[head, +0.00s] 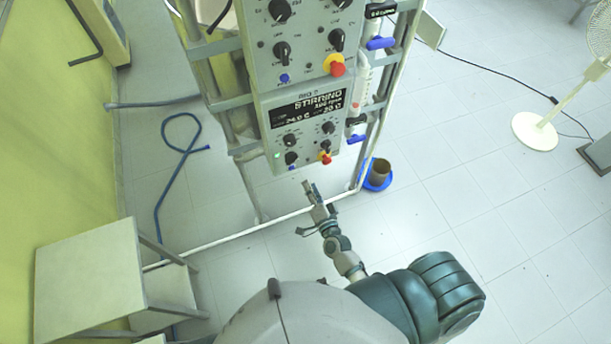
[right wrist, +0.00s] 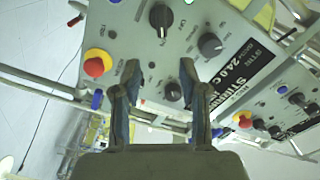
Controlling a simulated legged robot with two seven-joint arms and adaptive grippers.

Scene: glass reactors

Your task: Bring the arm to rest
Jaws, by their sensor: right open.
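My right gripper (head: 311,203) hangs in front of and below the lower control panel (head: 270,160) in the head view. In the right wrist view its two fingers (right wrist: 160,78) stand apart with nothing held between them. The panel face (right wrist: 135,50) fills much of that view, with a small black knob (right wrist: 173,90) seen between the fingers. I cannot tell how far the fingertips are from the panel. My left gripper is not in view.
A brown pot on a blue base (head: 378,175) stands on the floor. A white stool (head: 90,280) is at left, a fan (head: 535,131) at right. Open tiled floor lies right.

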